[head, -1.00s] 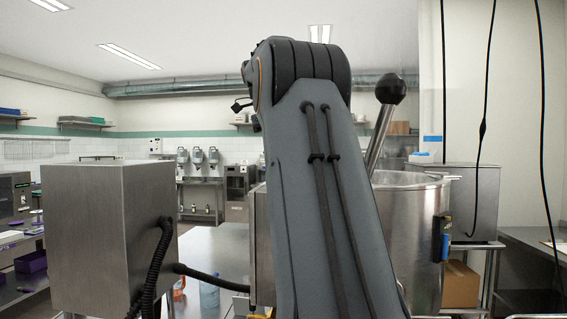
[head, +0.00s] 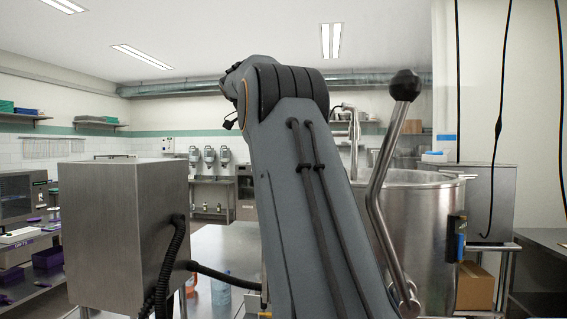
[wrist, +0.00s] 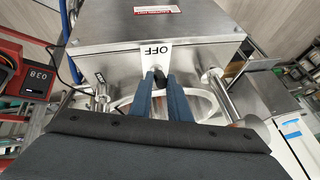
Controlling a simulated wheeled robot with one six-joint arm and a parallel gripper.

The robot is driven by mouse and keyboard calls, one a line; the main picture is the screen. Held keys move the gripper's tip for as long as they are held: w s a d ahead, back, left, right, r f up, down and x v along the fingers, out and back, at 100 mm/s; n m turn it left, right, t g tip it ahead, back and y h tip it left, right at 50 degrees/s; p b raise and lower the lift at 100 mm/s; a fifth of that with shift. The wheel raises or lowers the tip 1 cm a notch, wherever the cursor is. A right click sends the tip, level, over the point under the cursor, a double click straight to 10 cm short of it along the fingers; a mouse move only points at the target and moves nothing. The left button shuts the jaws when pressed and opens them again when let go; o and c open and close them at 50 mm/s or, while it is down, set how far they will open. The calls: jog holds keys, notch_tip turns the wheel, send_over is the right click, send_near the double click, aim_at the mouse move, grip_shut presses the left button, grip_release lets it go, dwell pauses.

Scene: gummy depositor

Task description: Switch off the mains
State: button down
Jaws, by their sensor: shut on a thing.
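In the wrist view a steel box carries a white label reading OFF (wrist: 155,50). A small black switch handle (wrist: 161,78) sticks out just below that label. My gripper (wrist: 160,84) has its two blue-grey fingers on either side of this handle, shut on it. The fingers hide part of the handle and of the surface around it. In the head view my own arm hides the gripper, the handle and the label.
A red-and-white label (wrist: 153,10) is on the steel box. A red device with a display (wrist: 38,80) stands left. In the head view a steel cabinet (head: 125,230) stands left of my arm; a large kettle (head: 425,225) and a ball-topped lever (head: 378,190) stand right.

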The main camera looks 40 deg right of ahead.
jog(key=c, duration=1.7)
grip_release()
jog(key=shift+o, duration=0.2)
jog(key=v, duration=0.7)
jog(key=shift+r, duration=0.15)
jog(key=shift+w+a, duration=0.1)
jog(key=shift+a, duration=0.05)
